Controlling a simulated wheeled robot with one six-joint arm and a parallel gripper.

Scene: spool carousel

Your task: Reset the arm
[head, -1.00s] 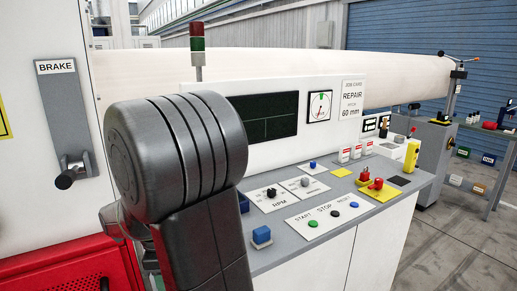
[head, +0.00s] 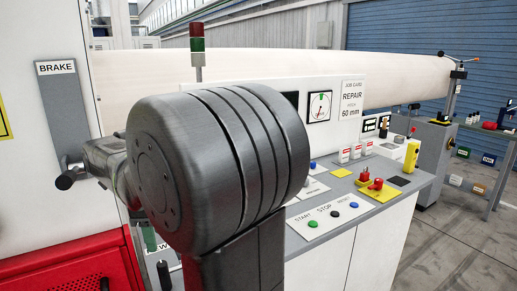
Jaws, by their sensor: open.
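My arm fills the middle of the head view, with a large grey rounded joint close to the camera. A darker part of my arm reaches left behind this joint, close to the brake lever (head: 66,180) on the white panel. I cannot tell whether it touches the lever. I do not make out my gripper's fingers; they are not in view.
The grey control console (head: 408,190) stands right of my arm, with a green button (head: 312,224), a blue button (head: 353,205) and a red part (head: 376,184) on a yellow plate. A red cabinet (head: 65,270) is at lower left. Open floor (head: 440,250) lies at right.

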